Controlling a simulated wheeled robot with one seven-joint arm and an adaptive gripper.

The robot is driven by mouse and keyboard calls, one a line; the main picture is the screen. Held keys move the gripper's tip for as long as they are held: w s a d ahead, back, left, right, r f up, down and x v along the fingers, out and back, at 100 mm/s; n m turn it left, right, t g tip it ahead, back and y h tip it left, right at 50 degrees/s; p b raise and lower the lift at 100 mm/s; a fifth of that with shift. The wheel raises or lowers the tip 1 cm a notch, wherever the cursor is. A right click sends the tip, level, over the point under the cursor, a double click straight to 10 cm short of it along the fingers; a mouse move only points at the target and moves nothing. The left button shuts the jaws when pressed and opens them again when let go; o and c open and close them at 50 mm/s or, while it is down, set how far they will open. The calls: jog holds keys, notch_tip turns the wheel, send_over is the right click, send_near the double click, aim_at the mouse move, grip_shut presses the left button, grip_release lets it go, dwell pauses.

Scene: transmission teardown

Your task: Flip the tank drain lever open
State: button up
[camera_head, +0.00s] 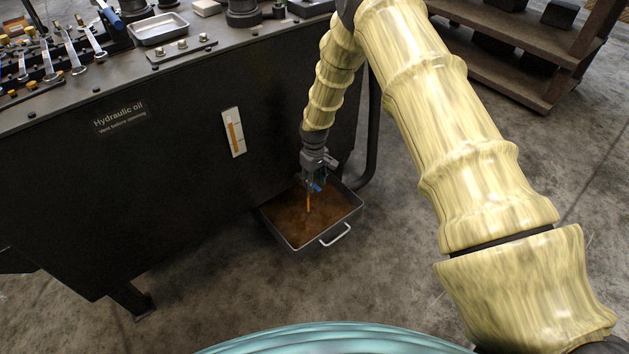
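The dark tank (170,180) carries a "Hydraulic oil" label (119,116) and a sight gauge (233,132) with an amber column. My gripper (316,186) points down beside the tank's right end, above the drain pan (296,246). A small blue part (319,185) shows at the fingers; I cannot tell whether it is the drain lever or is held. The drain valve is mostly hidden by my gripper. A thin amber streak (308,203), looking like an oil stream, runs from there down to the pan. The pan holds brown liquid.
The tank's bench top holds wrenches (72,50), a metal tray (158,29) and other parts. A dark pipe (371,130) stands right of my gripper. A brown shelf (520,45) is at the upper right. The concrete floor in front of the pan is clear.

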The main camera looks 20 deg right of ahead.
aim_at(315, 184)
notch_tip(315, 184, up, 12)
jog(key=shift+f, duration=0.15)
dwell(0.3)
dwell(0.4)
jog(key=s+a+f+m, duration=0.1)
jog(key=s+f, duration=1.1)
jog(key=s, duration=0.1)
jog(key=s+f+m, duration=0.1)
jog(key=s+f, duration=0.3)
jog(key=s, duration=0.8)
jog(key=s+f+m, duration=0.2)
jog(key=s+f, duration=0.1)
jog(key=s, duration=1)
jog(key=s+r, duration=0.2)
jog(key=s, duration=1)
notch_tip(315, 184, up, 25)
jog(key=p, duration=2.5)
jog(key=shift+w+d+m, duration=0.35)
jog(key=shift+d+m, duration=0.05)
